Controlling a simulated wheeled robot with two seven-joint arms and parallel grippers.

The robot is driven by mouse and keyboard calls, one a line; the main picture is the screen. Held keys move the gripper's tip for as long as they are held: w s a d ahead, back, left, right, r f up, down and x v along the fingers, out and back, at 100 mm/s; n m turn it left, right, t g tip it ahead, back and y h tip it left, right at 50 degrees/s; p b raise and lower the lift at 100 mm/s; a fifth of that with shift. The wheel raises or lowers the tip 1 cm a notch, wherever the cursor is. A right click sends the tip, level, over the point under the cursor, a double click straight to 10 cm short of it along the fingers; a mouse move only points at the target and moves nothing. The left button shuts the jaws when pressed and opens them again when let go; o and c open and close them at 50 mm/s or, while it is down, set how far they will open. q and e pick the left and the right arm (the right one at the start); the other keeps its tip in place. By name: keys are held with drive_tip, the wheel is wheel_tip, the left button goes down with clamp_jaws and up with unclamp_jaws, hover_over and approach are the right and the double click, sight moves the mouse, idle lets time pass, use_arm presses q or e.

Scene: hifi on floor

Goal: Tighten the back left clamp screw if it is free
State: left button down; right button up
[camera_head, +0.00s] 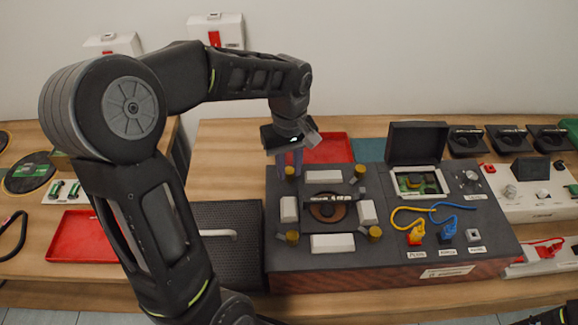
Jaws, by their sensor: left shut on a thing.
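A dark fixture box (400,262) stands on the table with a round disc (328,208) in its middle, white pads around it and a brass-coloured clamp screw at each corner. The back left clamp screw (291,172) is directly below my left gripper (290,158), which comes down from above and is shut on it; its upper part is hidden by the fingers. The back right screw (360,170), front left screw (292,237) and front right screw (375,232) stand uncovered. Whether the back left screw is loose cannot be told. My right gripper is out of view.
A raised dark lid (416,143) stands behind a small green circuit board (416,182). Yellow and blue cables (432,210) lie to the right. A red tray (328,148) is behind the box, another red tray (82,237) at left. A black perforated mat (232,250) lies left of the box.

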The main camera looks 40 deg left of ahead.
use_arm(q)
drive_tip(key=shift+m, duration=0.3)
drive_tip(key=m, duration=1)
drive_tip(key=shift+m, duration=0.4)
drive_tip(key=m, duration=1)
drive_tip(key=c, duration=1.2)
unclamp_jaws()
